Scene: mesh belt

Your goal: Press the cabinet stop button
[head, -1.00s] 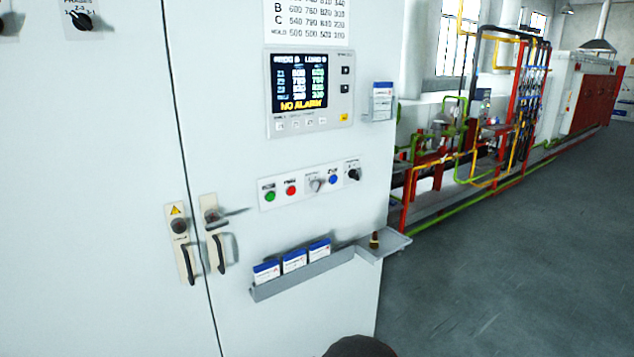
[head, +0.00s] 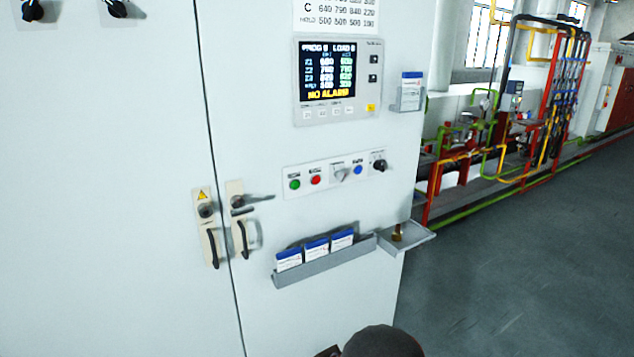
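The cabinet (head: 300,225) is a tall white one with two doors, facing me. A strip of controls (head: 335,189) on its right door holds a green button (head: 294,185), a red button (head: 316,180), a grey selector switch (head: 341,175), a blue button (head: 358,170) and a black knob (head: 380,166). The red button looks like the stop button; its label is too small to read. A dark rounded part at the bottom edge looks like part of my arm. My gripper is not in view.
A display panel (head: 338,114) reading "NO ALARM" sits above the controls. Below are a card rack (head: 325,262) and a small shelf (head: 420,240) that juts out at the right edge. Door handles (head: 242,238) stick out at the left. Grey floor (head: 520,260) lies clear at the right.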

